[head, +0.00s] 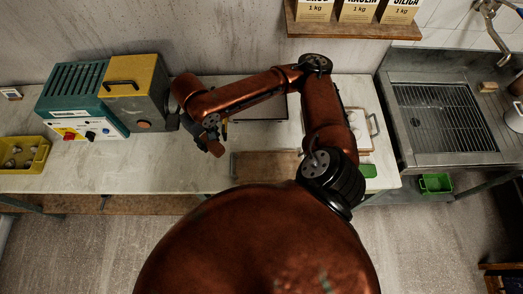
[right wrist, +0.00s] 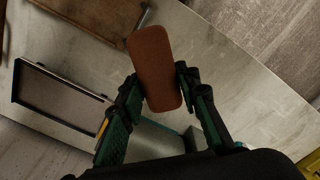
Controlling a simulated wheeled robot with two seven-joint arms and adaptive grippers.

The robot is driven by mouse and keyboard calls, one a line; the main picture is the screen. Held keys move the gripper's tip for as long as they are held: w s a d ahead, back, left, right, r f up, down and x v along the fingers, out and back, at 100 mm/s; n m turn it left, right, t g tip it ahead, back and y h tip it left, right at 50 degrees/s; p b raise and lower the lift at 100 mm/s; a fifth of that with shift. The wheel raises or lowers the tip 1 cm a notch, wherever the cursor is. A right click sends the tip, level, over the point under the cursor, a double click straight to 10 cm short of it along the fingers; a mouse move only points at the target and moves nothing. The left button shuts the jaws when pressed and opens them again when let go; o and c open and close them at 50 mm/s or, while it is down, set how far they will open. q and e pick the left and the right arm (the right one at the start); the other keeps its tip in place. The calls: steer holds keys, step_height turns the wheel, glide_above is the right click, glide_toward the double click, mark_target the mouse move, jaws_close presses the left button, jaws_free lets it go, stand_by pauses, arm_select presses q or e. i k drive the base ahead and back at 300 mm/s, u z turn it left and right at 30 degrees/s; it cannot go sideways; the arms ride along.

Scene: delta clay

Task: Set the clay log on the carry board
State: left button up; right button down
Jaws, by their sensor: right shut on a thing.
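The clay log (right wrist: 154,62) is a reddish-brown rounded bar. My right gripper (right wrist: 158,82) is shut on it, one finger on each side, in the right wrist view. In the head view the log (head: 216,149) shows small below my right wrist, above the worktop, and the fingers are mostly hidden by the arm. The carry board (head: 265,165), a brown wooden board with a metal handle at its left end, lies near the worktop's front edge, right of the log. Part of the board shows at the top left in the right wrist view (right wrist: 90,14). My left gripper is not in view.
A dark-framed flat tray (head: 262,119) lies behind the board. A teal and yellow machine (head: 85,98) and a yellow bin (head: 24,154) stand at left. A metal sink (head: 445,115) is at right. The worktop (head: 175,172) left of the board is clear.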

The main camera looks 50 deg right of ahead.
mark_target(269, 167)
steer(key=u, duration=1.5)
steer(key=k, duration=1.15)
steer(key=z, duration=0.75)
